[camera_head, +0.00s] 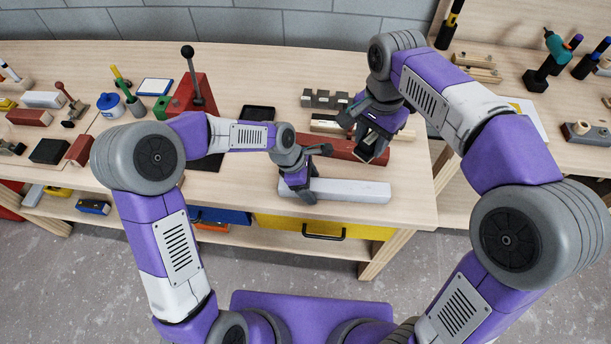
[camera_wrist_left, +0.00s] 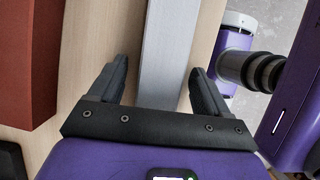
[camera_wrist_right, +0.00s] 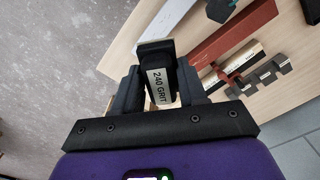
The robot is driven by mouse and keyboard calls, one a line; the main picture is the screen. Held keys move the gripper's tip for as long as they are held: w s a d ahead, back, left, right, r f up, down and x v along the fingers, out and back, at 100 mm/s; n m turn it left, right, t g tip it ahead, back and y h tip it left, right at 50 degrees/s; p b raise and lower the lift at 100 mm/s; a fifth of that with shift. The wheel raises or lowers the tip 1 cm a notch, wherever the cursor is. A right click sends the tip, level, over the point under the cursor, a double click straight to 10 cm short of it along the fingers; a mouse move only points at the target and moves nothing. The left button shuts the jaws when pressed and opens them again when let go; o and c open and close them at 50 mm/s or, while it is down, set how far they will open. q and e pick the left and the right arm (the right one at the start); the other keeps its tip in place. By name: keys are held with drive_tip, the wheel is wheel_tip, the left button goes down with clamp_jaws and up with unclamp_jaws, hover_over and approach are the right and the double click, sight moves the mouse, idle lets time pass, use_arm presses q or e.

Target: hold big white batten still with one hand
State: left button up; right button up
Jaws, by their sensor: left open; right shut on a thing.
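The big white batten (camera_head: 350,191) lies flat near the front edge of the workbench. In the left wrist view the batten (camera_wrist_left: 168,55) runs between the fingers of my left gripper (camera_wrist_left: 158,82), with bare bench showing between the left finger and the batten. My left gripper (camera_head: 314,176) is open at the batten's left part in the head view. My right gripper (camera_head: 362,138) is shut on a dark sanding block (camera_wrist_right: 158,86) labelled "240 GRIT". It holds the block over the red batten's right part in the head view, apart from the white batten.
A red batten (camera_head: 338,146) lies behind the white one. A grey notched block (camera_head: 325,99) and a black tray (camera_head: 258,113) stand further back. A red stand with a black-knobbed lever (camera_head: 193,88) is at the left. Bare bench shows right of the battens.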

use_arm(q)
drive_tip(key=shift+f, duration=0.15)
drive_tip(key=shift+c, duration=0.2)
drive_tip(key=c, duration=1.2)
drive_tip(key=shift+c, duration=0.2)
